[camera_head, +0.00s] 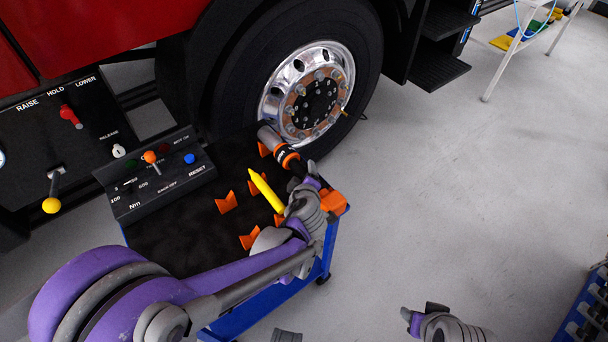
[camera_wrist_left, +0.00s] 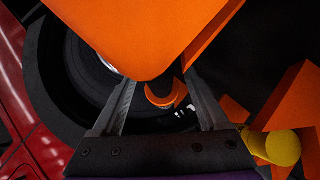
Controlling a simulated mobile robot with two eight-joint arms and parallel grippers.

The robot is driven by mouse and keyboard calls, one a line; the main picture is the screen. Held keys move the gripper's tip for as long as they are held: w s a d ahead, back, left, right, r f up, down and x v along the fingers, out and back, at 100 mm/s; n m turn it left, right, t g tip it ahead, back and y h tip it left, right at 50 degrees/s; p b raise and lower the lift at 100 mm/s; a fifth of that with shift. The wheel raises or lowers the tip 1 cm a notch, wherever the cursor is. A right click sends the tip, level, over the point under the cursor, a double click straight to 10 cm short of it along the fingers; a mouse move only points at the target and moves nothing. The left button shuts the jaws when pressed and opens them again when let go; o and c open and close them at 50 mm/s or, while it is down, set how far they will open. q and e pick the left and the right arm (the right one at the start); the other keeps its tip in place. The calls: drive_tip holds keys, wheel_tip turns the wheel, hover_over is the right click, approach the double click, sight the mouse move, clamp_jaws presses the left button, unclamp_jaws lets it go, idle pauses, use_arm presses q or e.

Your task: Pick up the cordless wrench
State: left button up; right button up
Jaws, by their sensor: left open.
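The cordless wrench (camera_head: 287,156) lies on the dark top of the blue cart, its grey nose toward the truck wheel and an orange ring behind it. My left gripper (camera_head: 305,180) is open over the rear part of the wrench and hides some of it. In the left wrist view, an orange and dark part of the wrench (camera_wrist_left: 164,97) shows between the open fingers (camera_wrist_left: 160,85). I cannot tell whether they touch it. A large orange piece (camera_wrist_left: 145,35) blocks much of that view. My right gripper (camera_head: 428,312) is at the bottom, away from the cart; its jaw state is unclear.
A yellow cylinder (camera_head: 266,190) rests beside the wrench among orange holders (camera_head: 227,203). The control box (camera_head: 155,175) stands at the cart's left. The truck wheel (camera_head: 308,95) is behind the cart. A blue rack (camera_head: 590,305) stands at lower right. Grey floor between is clear.

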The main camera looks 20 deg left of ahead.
use_arm(q)
clamp_jaws()
idle(0.4)
idle(1.0)
